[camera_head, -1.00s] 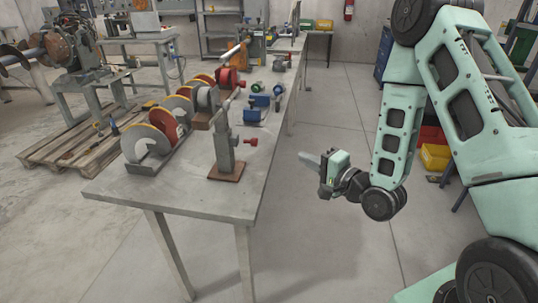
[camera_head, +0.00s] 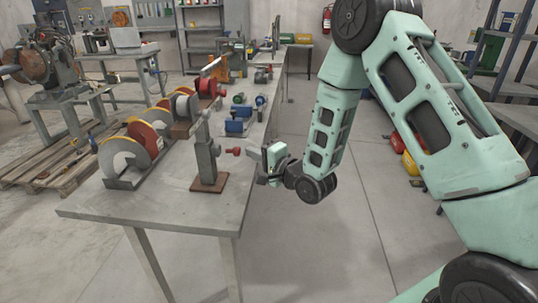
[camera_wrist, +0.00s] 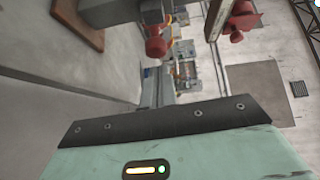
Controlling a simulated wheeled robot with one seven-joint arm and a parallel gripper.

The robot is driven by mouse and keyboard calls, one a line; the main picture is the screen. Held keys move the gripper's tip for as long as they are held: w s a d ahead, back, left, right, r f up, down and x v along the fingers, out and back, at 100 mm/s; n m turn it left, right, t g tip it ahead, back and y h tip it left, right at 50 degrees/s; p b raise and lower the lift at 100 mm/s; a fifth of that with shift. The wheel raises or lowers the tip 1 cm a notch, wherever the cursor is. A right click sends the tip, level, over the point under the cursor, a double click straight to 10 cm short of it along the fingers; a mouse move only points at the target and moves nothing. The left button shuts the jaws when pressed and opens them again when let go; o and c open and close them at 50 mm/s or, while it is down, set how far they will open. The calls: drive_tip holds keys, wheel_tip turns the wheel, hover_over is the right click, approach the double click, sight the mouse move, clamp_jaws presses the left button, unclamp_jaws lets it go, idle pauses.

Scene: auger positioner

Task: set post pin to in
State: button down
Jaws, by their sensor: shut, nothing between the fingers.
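A grey upright post (camera_head: 207,150) stands on a brown base plate (camera_head: 209,183) near the table's front right corner. Its red pin knob (camera_head: 233,151) stands out from the post's right side with a short gap between. My gripper (camera_head: 254,162) is shut and empty, just right of the knob and apart from it, at about its height. In the wrist view the red knob (camera_wrist: 155,46) shows beyond the dark gripper edge (camera_wrist: 160,119), with part of the post (camera_wrist: 135,10) and the base plate (camera_wrist: 78,24) at upper left. The fingertips are hard to make out there.
The grey table (camera_head: 150,207) carries a row of discs in a stand (camera_head: 125,160) left of the post. Blue parts (camera_head: 237,123) and a red part (camera_head: 210,86) lie farther back.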

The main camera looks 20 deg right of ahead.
sight(239, 152)
drive_tip(key=shift+w+a, duration=0.2)
drive_tip(key=shift+a, duration=0.3)
drive_tip(key=shift+w+a+b, duration=0.15)
drive_tip(key=shift+w+a, duration=0.2)
drive_tip(key=shift+a, duration=0.2)
drive_tip(key=shift+w+a+b, duration=0.15)
drive_tip(key=shift+w+a, duration=0.15)
drive_tip(key=shift+a, duration=0.35)
